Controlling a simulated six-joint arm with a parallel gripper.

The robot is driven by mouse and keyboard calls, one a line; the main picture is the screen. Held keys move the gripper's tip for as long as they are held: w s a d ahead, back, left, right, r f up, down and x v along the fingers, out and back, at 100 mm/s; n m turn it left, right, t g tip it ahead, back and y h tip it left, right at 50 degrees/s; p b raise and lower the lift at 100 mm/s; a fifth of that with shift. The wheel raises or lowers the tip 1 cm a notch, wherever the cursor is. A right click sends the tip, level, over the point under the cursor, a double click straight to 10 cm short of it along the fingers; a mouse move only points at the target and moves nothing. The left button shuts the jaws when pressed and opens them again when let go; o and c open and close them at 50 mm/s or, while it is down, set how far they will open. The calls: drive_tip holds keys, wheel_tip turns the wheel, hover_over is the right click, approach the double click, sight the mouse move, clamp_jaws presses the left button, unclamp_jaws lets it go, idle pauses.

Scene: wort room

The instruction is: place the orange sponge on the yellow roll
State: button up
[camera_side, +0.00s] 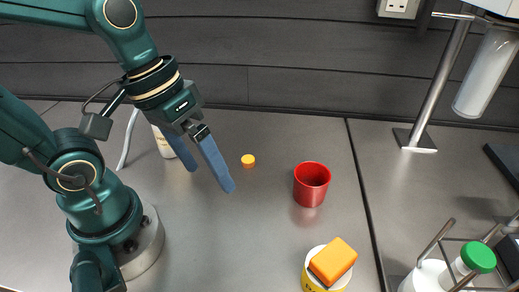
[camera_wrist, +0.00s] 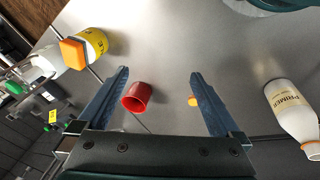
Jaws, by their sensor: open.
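The orange sponge (camera_side: 333,261) lies tilted on the top of the yellow roll (camera_side: 311,286), at the front right of the side view. In the wrist view the sponge (camera_wrist: 74,53) and the yellow roll (camera_wrist: 94,42) are at the upper left, the sponge against the roll's end. My gripper (camera_side: 212,180) is open and empty, above the table at the left of the side view, well apart from both. Its two blue fingers (camera_wrist: 160,80) are spread wide in the wrist view with nothing held between them.
A red cup (camera_side: 312,185) stands mid-table, with a small orange cap (camera_side: 248,160) behind it to the left. A white primer bottle (camera_wrist: 291,108) is behind my gripper. A wire rack with bottles (camera_side: 470,262) and a metal stand (camera_side: 436,85) are at right.

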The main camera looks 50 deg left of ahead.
drive_tip(key=a+r+m+t+y, duration=0.2)
drive_tip(key=a, duration=0.1)
drive_tip(key=shift+w+a+r+t, duration=0.1)
drive_tip(key=shift+w+t, duration=0.25)
drive_tip(key=shift+t, duration=0.05)
